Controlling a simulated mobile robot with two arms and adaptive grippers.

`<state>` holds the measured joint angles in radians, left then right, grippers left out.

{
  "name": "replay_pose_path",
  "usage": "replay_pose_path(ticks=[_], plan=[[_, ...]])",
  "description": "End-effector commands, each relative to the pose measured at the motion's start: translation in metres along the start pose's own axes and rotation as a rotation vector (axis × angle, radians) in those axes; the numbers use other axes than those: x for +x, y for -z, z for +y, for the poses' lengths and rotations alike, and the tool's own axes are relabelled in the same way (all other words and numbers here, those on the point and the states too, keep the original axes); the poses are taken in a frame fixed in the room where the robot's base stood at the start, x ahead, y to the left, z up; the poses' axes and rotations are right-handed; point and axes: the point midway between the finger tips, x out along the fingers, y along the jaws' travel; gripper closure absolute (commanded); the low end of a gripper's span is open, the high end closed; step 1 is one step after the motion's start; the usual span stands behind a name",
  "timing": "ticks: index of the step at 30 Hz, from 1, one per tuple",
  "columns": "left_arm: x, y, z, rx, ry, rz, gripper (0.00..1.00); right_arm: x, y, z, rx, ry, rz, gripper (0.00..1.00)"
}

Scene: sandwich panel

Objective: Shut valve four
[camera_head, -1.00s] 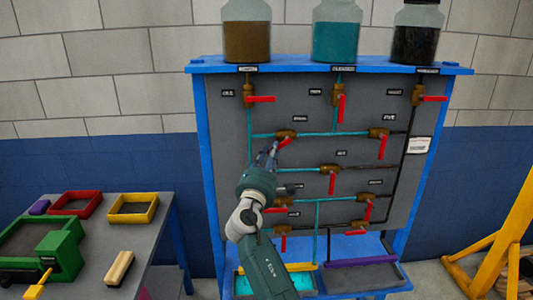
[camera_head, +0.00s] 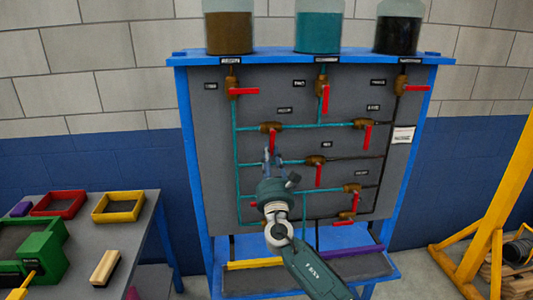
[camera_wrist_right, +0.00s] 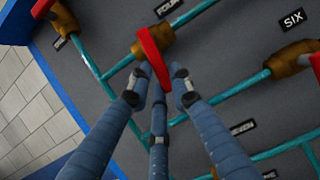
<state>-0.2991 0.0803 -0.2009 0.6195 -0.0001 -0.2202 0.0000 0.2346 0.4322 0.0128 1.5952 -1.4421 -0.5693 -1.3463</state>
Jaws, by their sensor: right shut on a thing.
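Valve four (camera_head: 270,127) is a brass valve on the upper left horizontal teal pipe of the panel. Its label FOUR shows at the top of the wrist view, above the brass body (camera_wrist_right: 154,43). Its red handle (camera_wrist_right: 152,62) hangs down, roughly across the pipe. My right gripper (camera_head: 272,155) is shut on this handle from below. In the wrist view its blue-grey fingers (camera_wrist_right: 163,90) close around the handle's lower part and hide some of it. The left gripper is in neither view.
Other red-handled valves surround it, such as valve six (camera_wrist_right: 292,58) and the one at centre (camera_head: 316,161). Jars stand on the blue frame (camera_head: 300,61). At left is a table (camera_head: 134,240) with coloured trays. A yellow frame (camera_head: 485,225) stands at right.

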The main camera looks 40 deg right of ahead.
Motion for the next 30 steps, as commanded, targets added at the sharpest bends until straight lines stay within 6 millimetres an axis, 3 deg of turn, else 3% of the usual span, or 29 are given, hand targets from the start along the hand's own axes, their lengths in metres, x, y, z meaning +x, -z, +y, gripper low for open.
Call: replay_pose_path(ticks=[1,24,25,27,30], plan=[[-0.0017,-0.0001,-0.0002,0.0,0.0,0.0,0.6,0.0068,-0.0149,-0.0041,-0.024,-0.005,-0.025,1.0],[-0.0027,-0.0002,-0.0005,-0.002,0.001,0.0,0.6,0.0067,-0.0147,-0.0102,-0.12,-0.039,-0.026,1.0],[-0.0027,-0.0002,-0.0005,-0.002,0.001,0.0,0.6,0.0067,-0.0147,-0.0103,-0.12,-0.039,-0.026,0.78],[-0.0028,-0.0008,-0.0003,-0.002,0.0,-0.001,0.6,0.0066,-0.0141,-0.0107,-0.119,-0.039,-0.025,0.64],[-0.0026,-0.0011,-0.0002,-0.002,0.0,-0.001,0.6,0.0053,-0.011,-0.0101,-0.117,-0.04,-0.019,0.6]])
